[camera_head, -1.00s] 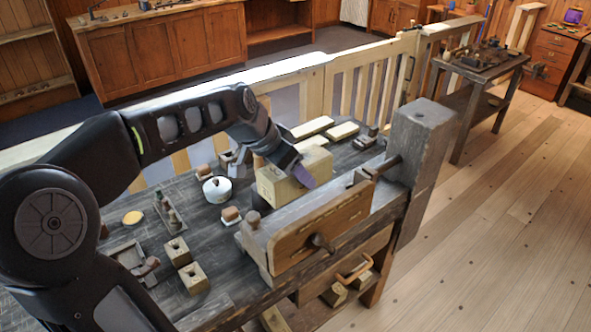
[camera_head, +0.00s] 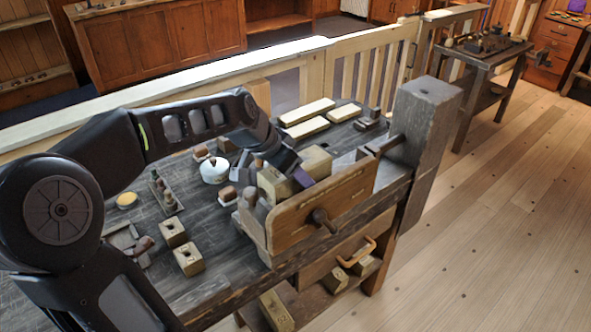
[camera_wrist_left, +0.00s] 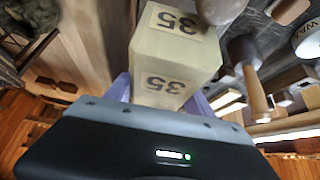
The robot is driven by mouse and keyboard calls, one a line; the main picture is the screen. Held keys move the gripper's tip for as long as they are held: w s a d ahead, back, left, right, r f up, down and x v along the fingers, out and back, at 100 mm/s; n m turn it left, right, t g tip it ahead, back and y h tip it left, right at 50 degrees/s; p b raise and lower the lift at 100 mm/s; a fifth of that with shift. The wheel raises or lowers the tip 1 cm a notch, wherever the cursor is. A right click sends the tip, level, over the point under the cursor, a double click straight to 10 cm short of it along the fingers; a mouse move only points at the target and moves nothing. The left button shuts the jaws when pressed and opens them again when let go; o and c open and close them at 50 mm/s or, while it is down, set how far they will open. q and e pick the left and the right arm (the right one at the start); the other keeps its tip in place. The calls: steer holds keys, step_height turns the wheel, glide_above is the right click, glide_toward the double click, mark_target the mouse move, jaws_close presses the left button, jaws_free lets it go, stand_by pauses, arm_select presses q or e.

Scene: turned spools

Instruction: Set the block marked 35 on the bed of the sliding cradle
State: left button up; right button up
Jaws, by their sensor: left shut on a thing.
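The block marked 35 (camera_wrist_left: 175,48) is pale wood and shows its number on two faces in the left wrist view. My left gripper (camera_wrist_left: 165,88) is shut on it, with a purple finger on either side. In the head view my left gripper (camera_head: 285,172) crosses the block (camera_head: 316,160), whose lower part is hidden behind a brown front board. That board belongs to a wooden assembly (camera_head: 330,205) that appears to be the sliding cradle; its bed is mostly hidden. I cannot tell whether the block touches the bed. My right gripper is not in view.
A tall grey post (camera_head: 425,125) stands right of the cradle. A white lidded pot (camera_head: 214,170), two holed blocks (camera_head: 188,259) and a small frame (camera_head: 125,238) lie to the left. Pale planks (camera_head: 307,111) lie behind. A railing (camera_head: 340,85) runs along the far side.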

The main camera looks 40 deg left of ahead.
arm_select(q)
steer(key=shift+f+b, duration=2.8)
steer(key=shift+f, duration=0.35)
steer(key=o, duration=1.7)
steer(key=shift+c, duration=0.2)
steer(key=shift+o, duration=0.9)
steer(key=shift+s+f, duration=0.1)
steer(key=shift+o, duration=1.4)
